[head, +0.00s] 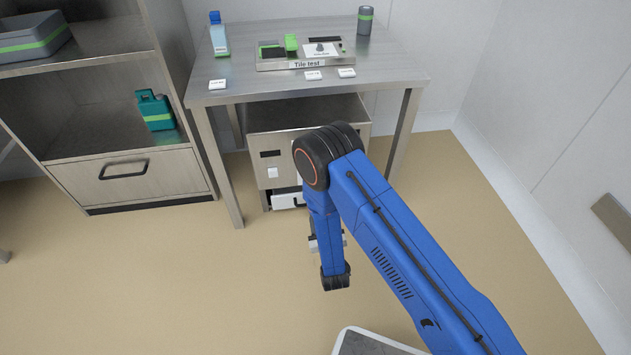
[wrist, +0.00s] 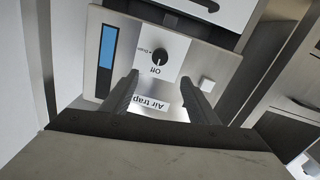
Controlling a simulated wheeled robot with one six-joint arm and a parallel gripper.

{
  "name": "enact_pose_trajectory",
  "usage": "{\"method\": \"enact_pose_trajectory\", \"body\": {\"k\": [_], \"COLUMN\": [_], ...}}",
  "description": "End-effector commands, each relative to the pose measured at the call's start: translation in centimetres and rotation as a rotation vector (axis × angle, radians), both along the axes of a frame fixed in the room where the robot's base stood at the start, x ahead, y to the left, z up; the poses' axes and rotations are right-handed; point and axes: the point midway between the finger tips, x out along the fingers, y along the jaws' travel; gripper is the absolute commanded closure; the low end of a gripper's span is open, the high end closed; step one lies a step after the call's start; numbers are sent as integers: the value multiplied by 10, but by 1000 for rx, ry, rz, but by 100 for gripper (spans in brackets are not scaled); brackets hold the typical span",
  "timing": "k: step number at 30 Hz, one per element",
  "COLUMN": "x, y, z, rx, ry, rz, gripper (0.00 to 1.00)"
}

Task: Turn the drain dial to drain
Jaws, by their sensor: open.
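The drain dial (wrist: 159,57) is a small round black knob on a white plate in the wrist view. The plate reads "Off" and "Drain", upside down in this view. The knob's pointer appears to be on the "Off" side, though it is small. My gripper (wrist: 160,80) is open, its two dark fingers reaching toward the panel with the dial beyond and between their tips. The fingers do not hold the dial. An "Air trap" label (wrist: 150,103) shows between the fingers. In the head view my blue arm hides the dial and most of the gripper.
In the head view a metal cabinet (head: 268,120) stands under the steel table (head: 385,75). Shelving (head: 125,178) stands left; the floor to the right is open.

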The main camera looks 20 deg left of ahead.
Motion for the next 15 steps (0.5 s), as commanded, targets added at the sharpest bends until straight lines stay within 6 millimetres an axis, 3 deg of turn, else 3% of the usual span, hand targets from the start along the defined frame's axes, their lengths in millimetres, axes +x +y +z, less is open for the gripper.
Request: {"method": "enact_pose_trajectory", "body": {"k": [5,15], "x": [11,61], "y": [7,36], "z": [0,0], "rx": [2,3], "ry": [-3,-2], "rz": [-2,-2], "gripper": [46,46]}}
